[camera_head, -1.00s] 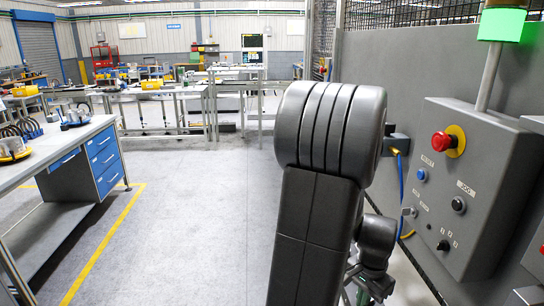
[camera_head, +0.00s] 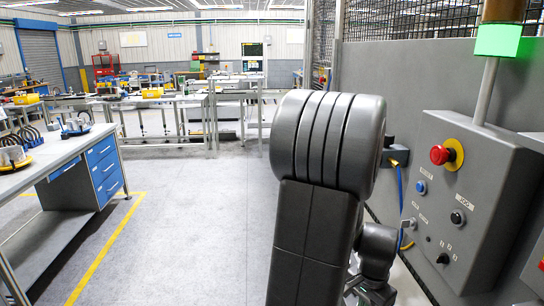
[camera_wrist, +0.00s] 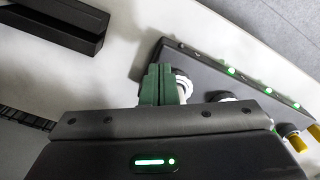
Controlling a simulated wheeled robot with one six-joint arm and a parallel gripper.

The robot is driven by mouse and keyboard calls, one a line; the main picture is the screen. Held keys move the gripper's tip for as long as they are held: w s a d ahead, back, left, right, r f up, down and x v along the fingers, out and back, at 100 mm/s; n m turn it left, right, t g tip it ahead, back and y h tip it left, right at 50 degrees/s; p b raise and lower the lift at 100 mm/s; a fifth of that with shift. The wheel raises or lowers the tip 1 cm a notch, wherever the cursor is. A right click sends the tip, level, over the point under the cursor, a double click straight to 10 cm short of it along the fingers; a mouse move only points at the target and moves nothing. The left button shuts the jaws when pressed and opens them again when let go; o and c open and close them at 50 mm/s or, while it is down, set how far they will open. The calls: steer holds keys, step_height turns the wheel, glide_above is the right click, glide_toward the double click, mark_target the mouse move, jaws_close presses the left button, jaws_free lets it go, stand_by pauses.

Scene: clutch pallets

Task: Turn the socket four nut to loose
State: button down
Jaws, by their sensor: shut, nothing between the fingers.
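In the wrist view my gripper (camera_wrist: 162,80) shows as two green fingers that are shut together and hold nothing. A white round nut or collar (camera_wrist: 184,84) on the dark socket panel (camera_wrist: 205,72) sits right beside and partly behind the fingertips. I cannot tell if they touch. I cannot read which socket is number four. In the head view my gripper is hidden and only my arm shows.
The panel has several green lights (camera_wrist: 231,71) and yellow-orange plugs (camera_wrist: 293,141) at its right end. A dark open tray (camera_wrist: 58,27) lies at upper left of the wrist view. In the head view a grey control box (camera_head: 455,200) with a red button (camera_head: 440,155) stands right; a workbench (camera_head: 50,158) stands left.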

step_height(320, 180, up, 4)
steer(key=p, duration=0.3)
steer(key=shift+r, duration=0.25)
steer(key=shift+s+a, duration=0.1)
